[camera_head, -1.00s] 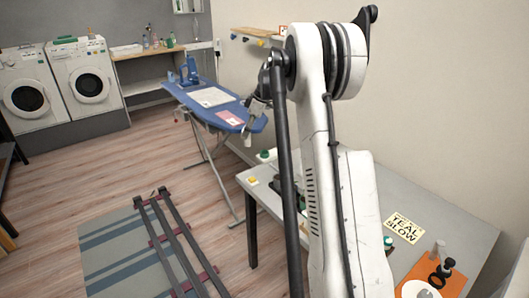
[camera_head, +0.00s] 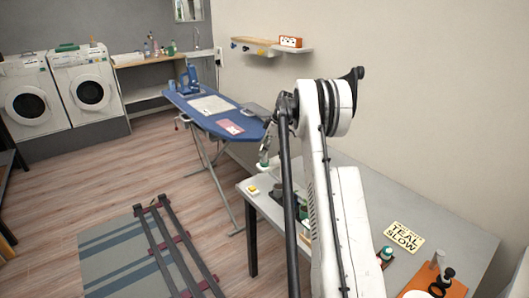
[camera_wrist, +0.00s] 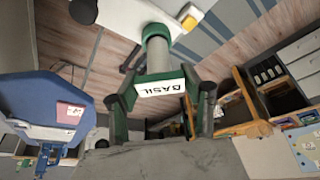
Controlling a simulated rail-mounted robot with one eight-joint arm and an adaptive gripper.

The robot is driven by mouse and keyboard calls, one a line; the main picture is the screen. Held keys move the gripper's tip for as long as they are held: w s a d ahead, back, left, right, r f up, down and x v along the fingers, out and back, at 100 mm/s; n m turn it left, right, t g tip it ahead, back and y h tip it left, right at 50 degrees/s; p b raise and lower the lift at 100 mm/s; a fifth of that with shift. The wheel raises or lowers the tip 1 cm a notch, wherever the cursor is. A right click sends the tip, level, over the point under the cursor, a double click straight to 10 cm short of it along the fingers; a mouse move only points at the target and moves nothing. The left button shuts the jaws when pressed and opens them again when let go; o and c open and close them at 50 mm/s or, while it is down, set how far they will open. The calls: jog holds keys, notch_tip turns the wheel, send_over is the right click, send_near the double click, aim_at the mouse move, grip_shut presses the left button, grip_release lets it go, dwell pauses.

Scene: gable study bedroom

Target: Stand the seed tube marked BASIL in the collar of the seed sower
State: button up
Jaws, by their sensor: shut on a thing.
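The tube marked BASIL (camera_wrist: 160,88) is between the two fingers of my gripper (camera_wrist: 160,104) in the wrist view, with its white label facing the camera. My gripper is shut on it. The far end of the tube points at a green ring (camera_wrist: 155,31) against the white body of the seed sower (camera_wrist: 122,14). I cannot tell whether the tube is inside that ring or only in line with it. In the head view my gripper (camera_head: 266,147) is small, above the table's far left corner, close to the sower; the tube is hard to make out there.
A yellow button (camera_head: 252,189) is at the table's far left corner. A card reading TEAL SLOW (camera_head: 404,238), a green-topped container (camera_head: 386,253) and an orange mat (camera_head: 419,276) lie at the near right. A blue ironing board (camera_head: 213,110) stands behind. My arm hides the table's middle.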

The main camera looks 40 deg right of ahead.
jog(key=shift+f, duration=0.85)
jog(key=o, duration=1.2)
